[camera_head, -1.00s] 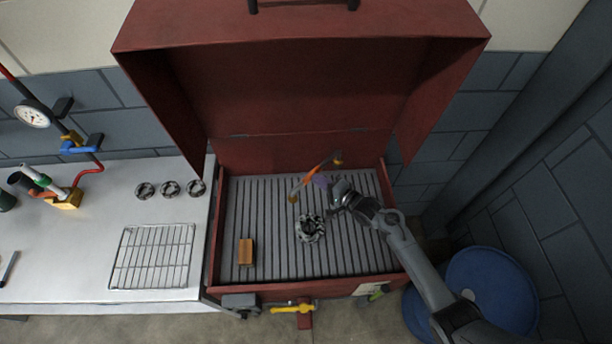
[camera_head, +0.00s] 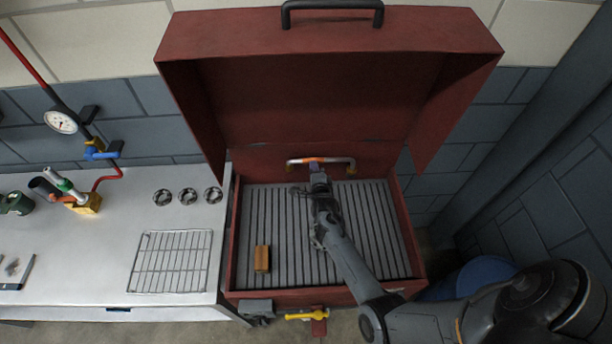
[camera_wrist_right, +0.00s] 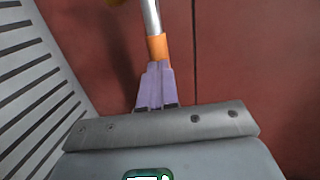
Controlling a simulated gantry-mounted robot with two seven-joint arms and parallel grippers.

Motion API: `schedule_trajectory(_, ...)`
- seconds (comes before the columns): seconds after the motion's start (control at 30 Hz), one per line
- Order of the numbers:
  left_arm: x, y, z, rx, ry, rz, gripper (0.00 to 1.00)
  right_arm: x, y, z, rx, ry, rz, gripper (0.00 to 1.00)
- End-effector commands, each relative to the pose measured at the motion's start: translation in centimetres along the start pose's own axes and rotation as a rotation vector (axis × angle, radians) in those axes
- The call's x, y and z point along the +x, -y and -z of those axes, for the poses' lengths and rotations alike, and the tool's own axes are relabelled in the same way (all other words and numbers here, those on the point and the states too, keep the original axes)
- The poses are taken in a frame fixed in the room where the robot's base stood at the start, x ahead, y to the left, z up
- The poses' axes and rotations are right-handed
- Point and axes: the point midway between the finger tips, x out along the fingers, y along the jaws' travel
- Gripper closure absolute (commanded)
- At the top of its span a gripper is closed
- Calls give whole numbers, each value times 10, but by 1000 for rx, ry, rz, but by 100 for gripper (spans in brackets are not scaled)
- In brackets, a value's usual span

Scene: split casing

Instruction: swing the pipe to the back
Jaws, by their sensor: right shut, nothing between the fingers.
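The pipe (camera_head: 338,160) is a silver tube with an orange middle and brass-coloured ends. It lies along the back wall of the red box (camera_head: 232,240), roughly parallel to it. In the right wrist view the pipe (camera_wrist_right: 151,18) stands in front of the red wall, with its orange band (camera_wrist_right: 157,46) at my fingertips. My right gripper (camera_head: 318,174) is at the middle of the pipe, on its front side. Its purple fingers (camera_wrist_right: 155,68) are shut with nothing between them; whether they touch the pipe is unclear. My left gripper is not in view.
The red lid stands open behind and above the pipe. An orange-brown block (camera_head: 262,259) lies on the slatted floor at front left. My right arm mostly hides a grey ring-like part (camera_head: 315,238). A bench with a wire rack (camera_head: 172,262) stands to the left.

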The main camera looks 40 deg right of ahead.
Motion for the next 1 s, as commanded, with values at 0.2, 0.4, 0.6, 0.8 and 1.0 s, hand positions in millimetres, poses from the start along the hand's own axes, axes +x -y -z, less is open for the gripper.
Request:
schedule_trajectory(0.2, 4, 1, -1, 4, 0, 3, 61, 6, 0, 6, 1, -6, -3, 100)
schedule_trajectory(0.4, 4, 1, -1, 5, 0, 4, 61, 7, -1, 7, 1, -6, -6, 100)
schedule_trajectory(0.6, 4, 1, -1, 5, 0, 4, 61, 7, -2, 7, 1, -6, -9, 100)
schedule_trajectory(0.8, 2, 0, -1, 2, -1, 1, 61, 5, -2, 6, 1, -4, -10, 100)
schedule_trajectory(1.0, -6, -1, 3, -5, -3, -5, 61, -3, 2, 0, 0, 3, -7, 100)
